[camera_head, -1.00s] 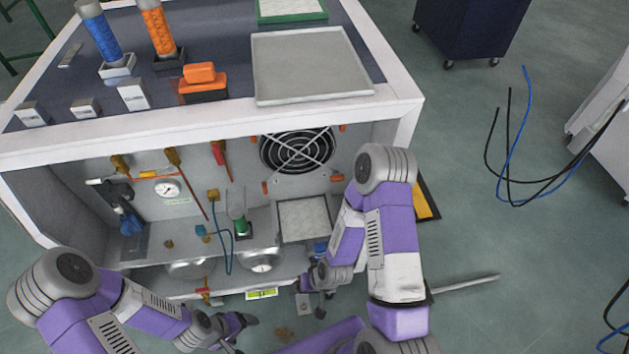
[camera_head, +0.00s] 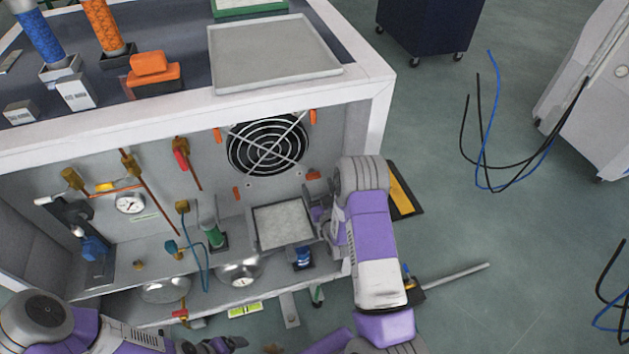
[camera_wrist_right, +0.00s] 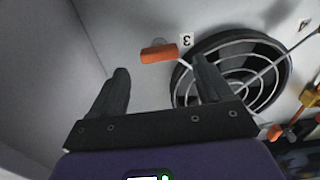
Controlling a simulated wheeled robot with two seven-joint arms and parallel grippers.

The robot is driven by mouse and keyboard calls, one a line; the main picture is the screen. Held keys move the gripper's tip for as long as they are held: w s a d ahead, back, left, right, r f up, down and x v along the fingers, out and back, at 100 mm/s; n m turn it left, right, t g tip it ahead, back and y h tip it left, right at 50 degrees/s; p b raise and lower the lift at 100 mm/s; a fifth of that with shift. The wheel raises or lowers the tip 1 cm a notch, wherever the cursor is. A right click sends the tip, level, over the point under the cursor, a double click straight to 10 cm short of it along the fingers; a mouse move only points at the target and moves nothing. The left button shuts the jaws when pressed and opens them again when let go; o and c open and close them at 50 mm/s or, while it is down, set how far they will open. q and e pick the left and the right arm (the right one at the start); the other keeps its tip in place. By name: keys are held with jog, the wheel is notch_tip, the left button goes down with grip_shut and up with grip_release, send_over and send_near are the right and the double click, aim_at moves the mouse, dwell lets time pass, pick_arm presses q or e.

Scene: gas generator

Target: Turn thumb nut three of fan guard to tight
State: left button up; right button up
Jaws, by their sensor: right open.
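The fan guard (camera_head: 268,145) is a round wire grille on the inner back panel. Several orange thumb nuts sit around it. Thumb nut three (camera_wrist_right: 159,53) is beside a "3" label in the right wrist view, its bar lying nearly level. It also shows at the guard's lower right in the head view (camera_head: 313,174). My right gripper (camera_wrist_right: 161,72) is open and empty. In the wrist view the nut appears between and just beyond its fingertips, apart from both. In the head view my right forearm partly hides this gripper. My left gripper (camera_head: 226,345) is low at the bottom edge, its jaws unclear.
A side wall (camera_wrist_right: 50,70) is close beside the right gripper. Below the guard is a framed pale panel (camera_head: 283,225). Copper pipes, a gauge (camera_head: 130,204) and valves are to the left. A grey tray (camera_head: 270,55) lies on top of the housing.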

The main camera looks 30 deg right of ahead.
aim_at(314, 178)
jog(key=shift+b+x, duration=0.4)
jog(key=shift+x, duration=1.75)
jog(key=shift+a, duration=0.1)
jog(key=c, duration=1)
jog(key=shift+c, duration=0.2)
